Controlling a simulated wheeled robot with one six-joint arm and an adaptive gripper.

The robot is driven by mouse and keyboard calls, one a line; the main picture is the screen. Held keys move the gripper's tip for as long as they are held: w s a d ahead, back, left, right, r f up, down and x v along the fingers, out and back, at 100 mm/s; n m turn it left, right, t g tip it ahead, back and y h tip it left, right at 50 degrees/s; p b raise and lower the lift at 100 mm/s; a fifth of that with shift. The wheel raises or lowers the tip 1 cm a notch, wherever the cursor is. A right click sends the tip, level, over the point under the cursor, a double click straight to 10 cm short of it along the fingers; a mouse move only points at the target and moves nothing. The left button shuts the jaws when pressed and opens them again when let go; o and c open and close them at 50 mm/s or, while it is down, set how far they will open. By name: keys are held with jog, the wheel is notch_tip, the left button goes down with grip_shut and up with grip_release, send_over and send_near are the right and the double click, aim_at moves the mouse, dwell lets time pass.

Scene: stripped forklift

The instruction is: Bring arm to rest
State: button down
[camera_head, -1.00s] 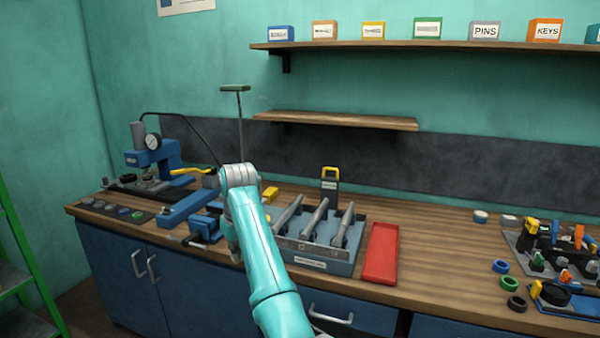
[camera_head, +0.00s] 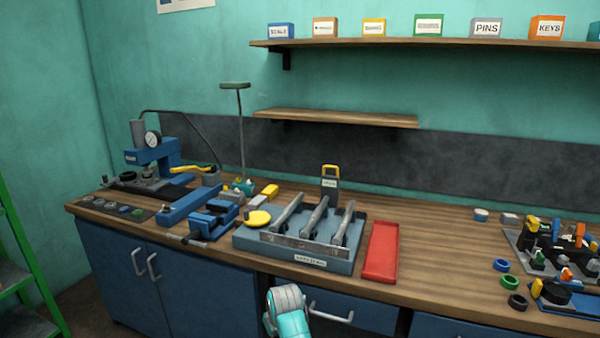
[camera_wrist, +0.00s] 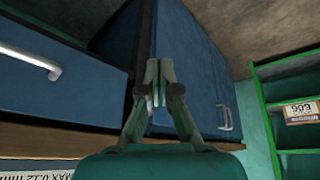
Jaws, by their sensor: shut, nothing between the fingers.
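My gripper (camera_wrist: 158,82) shows in the wrist view with its fingers together and nothing between them. It hangs in front of the blue cabinet (camera_wrist: 190,60), whose door and handles fill much of that view. In the head view only a short teal and grey piece of my arm (camera_head: 286,312) shows at the bottom centre, below the workbench's front edge. My gripper itself is out of the head view.
The wooden workbench (camera_head: 440,235) holds a blue-grey fixture (camera_head: 255,245) with several grey tools, a red tray (camera_head: 381,252) and a blue press (camera_head: 155,155). A drawer handle (camera_head: 331,313) is beside my arm. A green shelf (camera_wrist: 262,110) stands at the wrist view's right.

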jog(key=s+d+f+m+t, duration=0.1)
jog(key=s+d+f, duration=0.4)
jog(key=s+f, duration=0.15)
jog(key=s+d+f+m+t, duration=0.1)
jog(key=s+d+f, duration=0.45)
jog(key=f, duration=0.25)
jog(key=s+d+f+m+t, duration=0.15)
jog(key=s+d, duration=0.25)
jog(key=s, duration=0.6)
jog(key=s+d+f+t, duration=0.2)
jog(key=s+d, duration=0.2)
jog(key=s, duration=0.5)
jog(key=s+d+r+m+t+h, duration=0.1)
jog(key=s+d+r, duration=0.25)
jog(key=s, duration=0.55)
jog(key=s+d+r+t, duration=0.15)
jog(key=s+r, duration=0.35)
jog(key=s, duration=0.5)
jog(key=s+d+r+m+t, duration=0.1)
jog(key=s+r, duration=0.4)
jog(key=r, duration=0.4)
jog(key=s+d+r+t+h, duration=0.1)
jog(key=s+r, duration=0.5)
jog(key=r, duration=0.3)
jog(key=shift+s+d+r+m, duration=0.2)
jog(key=shift+s+m, duration=0.05)
jog(key=shift+m, duration=0.1)
